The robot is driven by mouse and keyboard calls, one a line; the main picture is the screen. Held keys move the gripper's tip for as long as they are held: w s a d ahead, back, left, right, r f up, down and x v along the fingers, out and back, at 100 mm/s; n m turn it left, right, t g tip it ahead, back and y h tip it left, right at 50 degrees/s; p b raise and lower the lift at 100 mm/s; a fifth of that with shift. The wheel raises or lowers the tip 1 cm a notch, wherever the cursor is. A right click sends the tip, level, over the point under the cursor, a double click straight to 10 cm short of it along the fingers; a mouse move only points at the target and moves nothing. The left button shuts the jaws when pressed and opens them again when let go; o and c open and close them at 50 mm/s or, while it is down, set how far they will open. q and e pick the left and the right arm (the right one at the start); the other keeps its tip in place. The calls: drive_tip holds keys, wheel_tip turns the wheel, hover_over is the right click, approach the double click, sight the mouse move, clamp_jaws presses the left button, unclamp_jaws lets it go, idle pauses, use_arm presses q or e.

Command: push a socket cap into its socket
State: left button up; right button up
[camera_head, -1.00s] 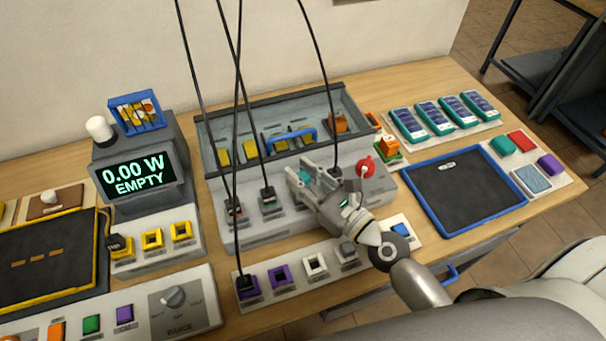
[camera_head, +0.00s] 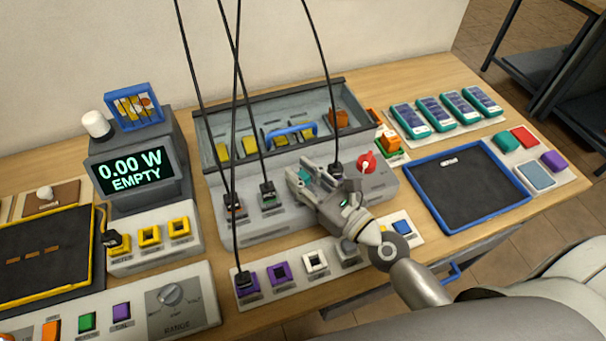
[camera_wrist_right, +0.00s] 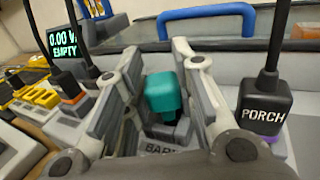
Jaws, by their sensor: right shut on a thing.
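My right gripper (camera_head: 307,177) is over the front of the grey socket box (camera_head: 240,228), between two plugged-in cables. It is shut on a teal cap (camera_wrist_right: 164,97), which sits between its fingers. In the right wrist view the cap is upright, directly above a dark socket (camera_wrist_right: 168,132) whose label is partly hidden and begins "BAR". The cap's lower end meets or overlaps the socket in the picture; I cannot tell how deep it sits. In the head view the fingers mostly hide the cap and socket. My left gripper is not in view.
A black plug marked PORCH (camera_wrist_right: 263,107) with its cable stands close right of the gripper. A red knob (camera_head: 366,163) is farther right. More cables hang to the left. A blue handle (camera_head: 290,133) is behind. A strip of sockets (camera_head: 281,273) lies in front.

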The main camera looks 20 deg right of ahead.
sight(307, 181)
drive_tip(key=o, duration=0.5)
drive_tip(key=shift+s, duration=0.1)
drive_tip(key=shift+s+d+f+b, duration=0.15)
drive_tip(key=shift+s+d+b, duration=0.15)
drive_tip(key=shift+s, duration=0.2)
drive_tip(key=shift+b+v, duration=1.1)
drive_tip(key=shift+v, duration=0.9)
drive_tip(key=b+v, duration=0.2)
drive_tip(key=v, duration=0.1)
drive_tip(key=b+v, duration=0.2)
drive_tip(key=shift+s+d+r+b, duration=0.1)
drive_tip(key=shift+s+r+b, duration=0.15)
drive_tip(key=shift+s+b, duration=0.1)
